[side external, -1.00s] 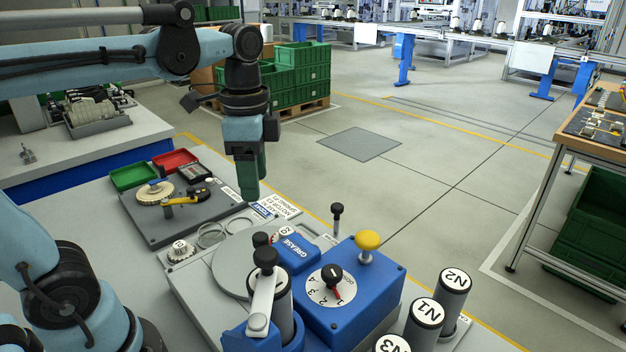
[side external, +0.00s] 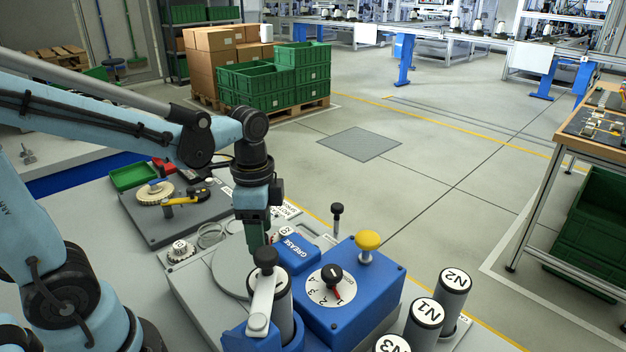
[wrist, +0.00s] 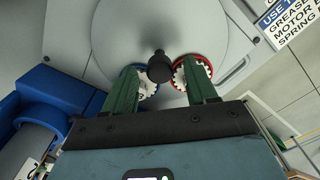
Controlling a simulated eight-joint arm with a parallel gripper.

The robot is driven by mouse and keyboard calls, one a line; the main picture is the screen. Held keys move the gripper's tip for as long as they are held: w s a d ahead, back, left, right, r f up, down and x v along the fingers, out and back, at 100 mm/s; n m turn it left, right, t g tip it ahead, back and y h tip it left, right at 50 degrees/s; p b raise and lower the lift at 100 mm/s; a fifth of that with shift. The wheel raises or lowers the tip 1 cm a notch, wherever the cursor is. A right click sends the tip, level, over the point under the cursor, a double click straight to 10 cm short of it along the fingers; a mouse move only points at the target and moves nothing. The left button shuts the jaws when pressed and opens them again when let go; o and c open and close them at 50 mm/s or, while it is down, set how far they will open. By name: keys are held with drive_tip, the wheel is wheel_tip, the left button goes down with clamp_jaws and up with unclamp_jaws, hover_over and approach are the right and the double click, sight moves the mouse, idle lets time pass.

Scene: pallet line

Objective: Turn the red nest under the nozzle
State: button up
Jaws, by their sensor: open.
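My gripper (wrist: 160,86) is open, pointing down over the grey round turntable (wrist: 120,35). In the wrist view a dark knob (wrist: 160,67) at the turntable's middle shows between the two green fingers, with no visible contact. The red nest (wrist: 207,67), a red ring with a white toothed part, is beside the right finger, partly covered by it. A second nest (wrist: 149,76) with a bluish ring is partly behind the left finger. In the side view my gripper (side external: 256,246) is low over the turntable (side external: 226,268), behind a black-knobbed lever. I cannot make out the nozzle's tip.
A blue block marked GREASE (side external: 293,250) stands right of my gripper. The black-knobbed lever (side external: 264,295) and a blue box with a numbered dial (side external: 331,288) stand in front. Canisters (side external: 424,320) are at the front right. A tool tray (side external: 175,212) lies left.

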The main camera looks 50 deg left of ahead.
drive_tip(key=shift+f, duration=0.35)
clamp_jaws()
